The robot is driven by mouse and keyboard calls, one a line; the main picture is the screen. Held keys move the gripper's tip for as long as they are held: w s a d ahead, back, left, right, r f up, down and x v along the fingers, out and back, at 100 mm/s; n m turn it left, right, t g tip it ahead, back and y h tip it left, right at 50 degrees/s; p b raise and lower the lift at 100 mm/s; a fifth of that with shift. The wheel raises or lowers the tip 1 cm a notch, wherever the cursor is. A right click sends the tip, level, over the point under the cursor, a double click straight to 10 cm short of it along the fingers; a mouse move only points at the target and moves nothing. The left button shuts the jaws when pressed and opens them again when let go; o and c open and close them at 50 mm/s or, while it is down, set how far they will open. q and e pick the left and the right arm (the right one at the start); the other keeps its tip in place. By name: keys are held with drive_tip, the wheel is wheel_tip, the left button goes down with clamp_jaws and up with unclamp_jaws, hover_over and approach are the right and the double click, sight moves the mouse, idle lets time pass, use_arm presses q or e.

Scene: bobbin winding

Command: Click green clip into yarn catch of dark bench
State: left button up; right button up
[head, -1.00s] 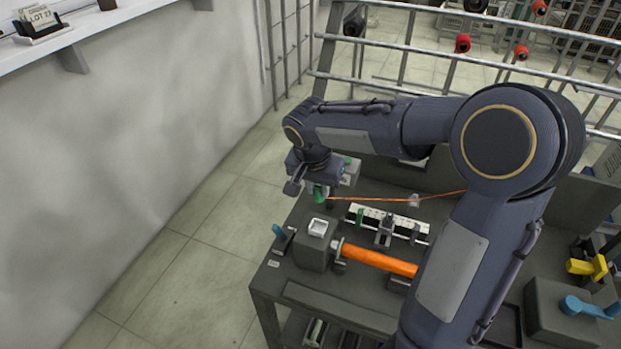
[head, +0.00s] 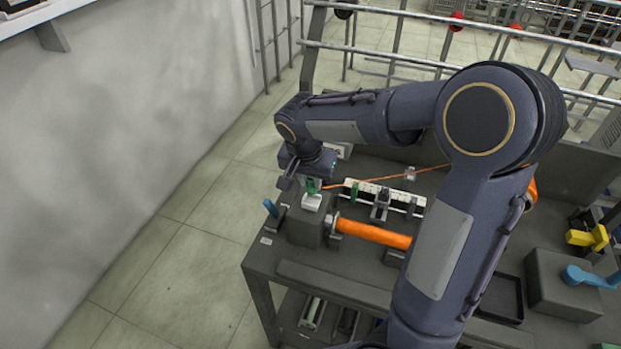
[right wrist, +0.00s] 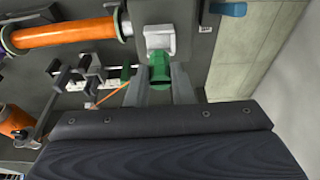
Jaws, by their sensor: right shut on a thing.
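The green clip (head: 311,186) is held by my right gripper (head: 310,183), directly at the white catch (head: 312,201) on the grey block at the bench's left end. In the right wrist view the green clip (right wrist: 160,70) sits between the two fingers of my right gripper (right wrist: 161,84), its far end touching or overlapping the white catch (right wrist: 160,40). I cannot tell whether it is seated. An orange yarn (head: 375,179) runs from near the clip to the right. The dark bench (head: 262,256) lies below. My left gripper is not in view.
An orange bobbin (head: 372,233) lies on its holder right of the catch block. Behind it is a white scale strip (head: 400,200) with a dark slider. A blue lever (head: 270,208) stands left of the block. Yellow and blue parts sit at the right.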

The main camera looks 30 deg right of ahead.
sight(310, 187)
drive_tip(key=shift+f, duration=0.15)
idle(0.3)
drive_tip(key=shift+f+b, duration=1.85)
drive_tip(key=shift+f, duration=0.05)
drive_tip(key=o, duration=1)
drive_tip(key=shift+r, duration=0.1)
drive_tip(key=v, duration=0.8)
drive_tip(key=s+a+f+n+t+y, duration=0.1)
drive_tip(key=s+n+y, duration=0.1)
drive_tip(key=s, duration=0.4)
drive_tip(key=s+a+f+n+t+y, duration=0.1)
drive_tip(key=s+a+n+y, duration=0.1)
drive_tip(key=s, duration=0.5)
drive_tip(key=s+a+f+n+t+y, duration=0.1)
drive_tip(key=s+a+n+y, duration=0.1)
drive_tip(key=s+n, duration=0.2)
drive_tip(key=shift+s+a+f+t, duration=0.15)
drive_tip(key=shift+s+t, duration=0.25)
drive_tip(key=shift+s, duration=1.25)
